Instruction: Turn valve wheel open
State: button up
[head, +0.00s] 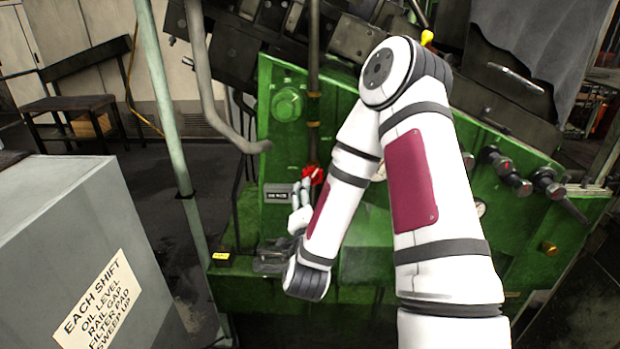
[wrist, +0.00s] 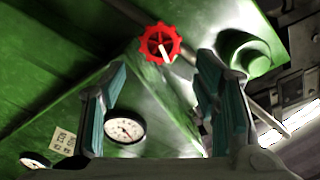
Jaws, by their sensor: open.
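The red valve wheel (wrist: 160,43) shows in the wrist view at top centre, with a toothed rim and a pale bar across its hub. It is mounted by the green machine (wrist: 50,60). In the head view the wheel (head: 315,175) is small and partly hidden by my gripper and arm. My gripper (wrist: 160,90) is open and empty, its two fingers pointing toward the wheel. The wheel appears beyond the fingertips, between their lines and slightly above. In the head view my gripper (head: 302,190) is just left of and below the wheel; whether it touches cannot be told.
A round gauge (wrist: 124,127) sits on the green panel below the wheel. A green round boss (wrist: 245,52) is at right. In the head view a vertical pipe (head: 314,90) runs above the wheel, and a grey cabinet (head: 80,240) stands at left.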

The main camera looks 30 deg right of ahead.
aim_at(313, 176)
jog(key=x, duration=1)
jog(key=shift+w+d, duration=0.25)
jog(key=shift+c, duration=0.2)
jog(key=c, duration=0.8)
